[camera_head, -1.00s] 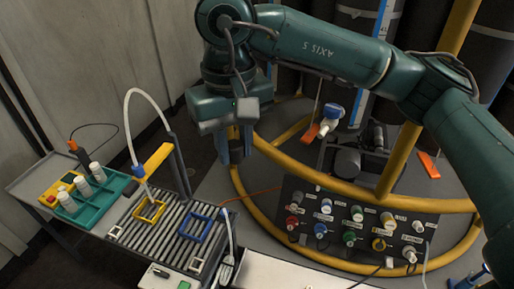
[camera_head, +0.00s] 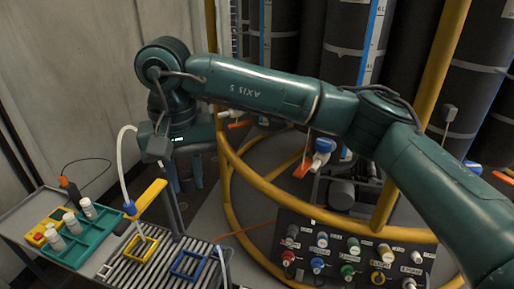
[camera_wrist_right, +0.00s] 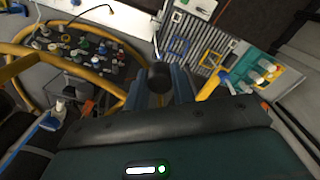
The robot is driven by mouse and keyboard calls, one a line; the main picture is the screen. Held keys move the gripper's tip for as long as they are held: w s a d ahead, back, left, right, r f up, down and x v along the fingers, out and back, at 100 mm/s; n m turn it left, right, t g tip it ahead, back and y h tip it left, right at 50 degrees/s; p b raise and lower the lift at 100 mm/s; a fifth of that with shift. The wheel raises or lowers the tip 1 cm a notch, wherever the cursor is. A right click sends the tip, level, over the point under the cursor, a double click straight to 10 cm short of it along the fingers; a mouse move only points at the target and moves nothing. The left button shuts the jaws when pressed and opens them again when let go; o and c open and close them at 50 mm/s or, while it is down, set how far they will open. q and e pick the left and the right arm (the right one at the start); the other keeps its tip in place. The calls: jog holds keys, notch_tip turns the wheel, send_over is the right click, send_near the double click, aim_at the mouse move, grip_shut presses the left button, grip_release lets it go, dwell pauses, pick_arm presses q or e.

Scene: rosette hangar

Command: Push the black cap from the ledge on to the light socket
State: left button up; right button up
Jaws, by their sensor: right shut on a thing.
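My right gripper (camera_head: 186,182) hangs fingers down in the head view, left of the yellow hoop frame. In the right wrist view (camera_wrist_right: 162,90) its fingers are shut on a dark round thing, which looks like the black cap (camera_wrist_right: 159,75). The cap does not show clearly in the head view. A dark connector panel (camera_head: 300,217) stands low at the right, apart from the gripper, with several coloured sockets. My left gripper is in neither view.
Yellow hoop rails (camera_head: 270,190) run between the gripper and the panel. At the left are a slatted tray (camera_head: 135,268) with yellow and blue frames, and a teal rack (camera_head: 92,238) with white bottles. A blue and white connector (camera_head: 322,150) hangs behind the rails.

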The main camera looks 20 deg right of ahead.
jog(key=s+d+f, duration=0.1)
jog(key=d+f, duration=0.4)
jog(key=f, duration=0.3)
jog(key=s+d+f, duration=0.1)
jog(key=d+f, duration=0.3)
jog(key=f, duration=0.4)
jog(key=s+d+f, duration=0.8)
jog(key=d+f, duration=0.2)
jog(key=f, duration=0.2)
jog(key=shift+s, duration=0.25)
